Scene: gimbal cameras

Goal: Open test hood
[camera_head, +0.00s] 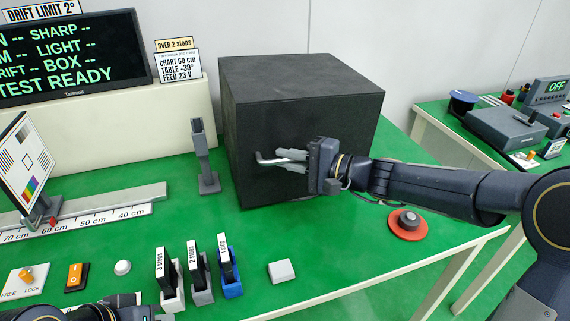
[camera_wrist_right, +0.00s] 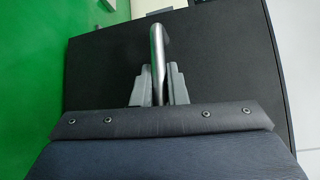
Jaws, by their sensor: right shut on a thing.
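The test hood is a large black box (camera_head: 300,90) on the green table, in the middle of the head view. Its front looks closed, with no gap that I can see. A bent metal handle (camera_head: 268,159) sticks out from its front face. My right gripper (camera_head: 290,160) is shut on this handle, with its arm coming in from the right. In the right wrist view the handle (camera_wrist_right: 158,50) stands between the two grey fingers (camera_wrist_right: 159,88), against the dark hood face. Part of my left arm shows at the bottom left edge of the head view; its fingers are not clear.
A grey post (camera_head: 205,155) stands left of the hood. A red-based knob (camera_head: 407,223) sits to its right, below my right arm. Slotted filter holders (camera_head: 231,287), a white block (camera_head: 281,271) and a chart rail (camera_head: 100,203) lie in front and left. Green tabletop is clear before the hood.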

